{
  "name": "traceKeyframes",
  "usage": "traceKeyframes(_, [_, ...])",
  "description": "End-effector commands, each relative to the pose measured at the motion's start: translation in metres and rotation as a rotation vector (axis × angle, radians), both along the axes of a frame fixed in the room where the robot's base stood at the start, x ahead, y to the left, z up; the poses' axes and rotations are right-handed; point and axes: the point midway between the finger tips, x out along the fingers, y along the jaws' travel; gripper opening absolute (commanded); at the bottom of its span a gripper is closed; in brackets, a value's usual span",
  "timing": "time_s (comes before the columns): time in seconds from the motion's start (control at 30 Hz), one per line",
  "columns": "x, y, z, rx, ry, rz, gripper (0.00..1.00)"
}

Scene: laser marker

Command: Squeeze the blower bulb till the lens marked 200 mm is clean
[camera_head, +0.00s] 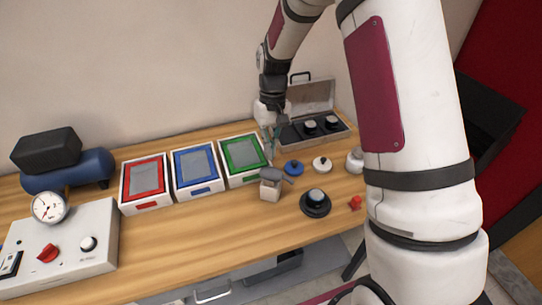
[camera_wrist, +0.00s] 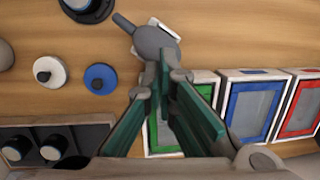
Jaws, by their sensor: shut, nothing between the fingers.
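The grey blower bulb (camera_head: 274,174) sits on a small white block (camera_head: 269,191) in front of the green-framed tray. It also shows in the wrist view (camera_wrist: 155,42), with its nozzle pointing to the upper left. My gripper (camera_head: 271,154) is shut and empty, its green fingers pointing down just behind the bulb. In the wrist view my fingertips (camera_wrist: 165,70) overlap the bulb's near edge; I cannot tell whether they touch it. A lens (camera_head: 316,194) sits on a round black stand (camera_head: 315,209) right of the bulb. No 200 mm mark is legible.
An open case (camera_head: 342,135) with two lenses stands behind right. A blue cap (camera_head: 293,168), a white cap (camera_head: 322,164), a grey jar (camera_head: 355,160) and a red piece (camera_head: 355,202) lie nearby. Red, blue and green trays (camera_head: 241,160) line the left. The front middle tabletop is clear.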

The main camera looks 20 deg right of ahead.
Motion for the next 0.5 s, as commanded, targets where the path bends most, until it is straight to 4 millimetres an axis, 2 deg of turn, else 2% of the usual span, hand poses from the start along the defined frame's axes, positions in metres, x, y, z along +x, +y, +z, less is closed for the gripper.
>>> traceKeyframes(0.03, [0.007, -0.002, 0.010, -0.001, -0.007, 0.000, 0.00])
traceKeyframes(0.3, [0.015, -0.007, 0.061, -0.001, -0.004, -0.001, 0.00])
traceKeyframes(0.5, [0.017, -0.009, 0.081, -0.001, -0.001, -0.001, 0.00])
